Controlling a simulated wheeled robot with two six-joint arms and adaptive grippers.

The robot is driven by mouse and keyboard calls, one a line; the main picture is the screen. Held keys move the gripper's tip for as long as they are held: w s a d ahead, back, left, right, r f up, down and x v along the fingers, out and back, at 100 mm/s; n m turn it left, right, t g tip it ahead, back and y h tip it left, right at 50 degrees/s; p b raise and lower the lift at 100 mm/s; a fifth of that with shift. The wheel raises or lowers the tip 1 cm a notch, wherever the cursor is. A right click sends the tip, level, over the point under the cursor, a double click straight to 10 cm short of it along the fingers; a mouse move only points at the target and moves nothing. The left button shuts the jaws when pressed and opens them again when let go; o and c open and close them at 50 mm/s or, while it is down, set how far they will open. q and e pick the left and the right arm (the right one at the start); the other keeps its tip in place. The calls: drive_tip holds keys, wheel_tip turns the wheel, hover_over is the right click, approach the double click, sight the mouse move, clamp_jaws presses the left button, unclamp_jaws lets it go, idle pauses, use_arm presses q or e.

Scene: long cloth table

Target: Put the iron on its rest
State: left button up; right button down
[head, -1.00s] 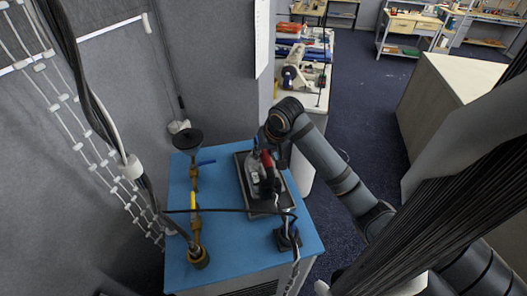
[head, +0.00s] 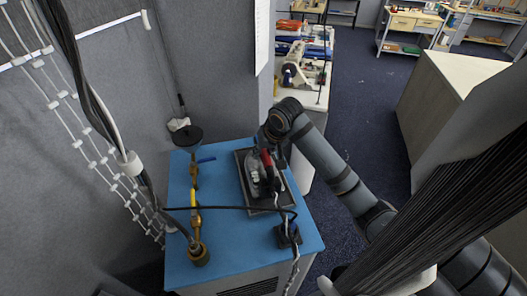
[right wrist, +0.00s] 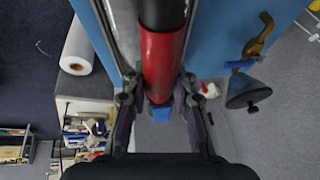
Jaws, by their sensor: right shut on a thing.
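The iron (head: 256,176) has a grey body and a red-and-black handle, and in the head view it overlaps the rest. The red handle (right wrist: 163,62) fills the middle of the right wrist view. The rest (head: 242,185) is a dark, flat tray with a pale rim on the blue tabletop. I cannot tell whether the iron's sole touches it. My right gripper (right wrist: 160,90) is shut on the iron's handle, one finger on each side. In the head view the wrist partly hides it. My left gripper is not in view.
The blue tabletop (head: 225,235) carries a brass pipe with valves (head: 195,200) and a black funnel (head: 187,136) on the left. A small black block (head: 287,236) with a cord stands front right. A black hose crosses above the table.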

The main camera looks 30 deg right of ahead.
drive_tip(key=shift+f, duration=0.35)
drive_tip(key=c, duration=1)
unclamp_jaws()
drive_tip(key=shift+s, duration=0.1)
drive_tip(key=shift+f, duration=0.2)
drive_tip(key=v, duration=1.2)
drive_tip(key=shift+r, duration=0.15)
